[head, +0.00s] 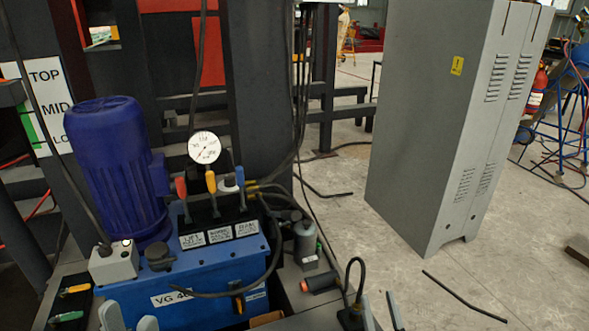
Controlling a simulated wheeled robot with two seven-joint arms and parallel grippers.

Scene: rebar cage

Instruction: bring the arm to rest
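My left gripper (129,321) shows at the bottom edge, left of centre, as two pale grey fingertips with a gap between them. It is open with nothing seen between the tips, in front of the blue hydraulic unit (208,277). My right gripper (381,312) shows at the bottom edge, right of centre, as two thin grey fingers standing apart. It is open and looks empty, beside a black cabled part (352,319). Both grippers are cut off by the frame, and most of both arms is out of view.
The unit carries a blue motor (118,165), a pressure gauge (204,148) and red, yellow and blue levers (211,182). A grey cabinet (430,130) stands on the right. A bar (463,297) lies on otherwise mostly clear concrete. Black cables hang near the centre.

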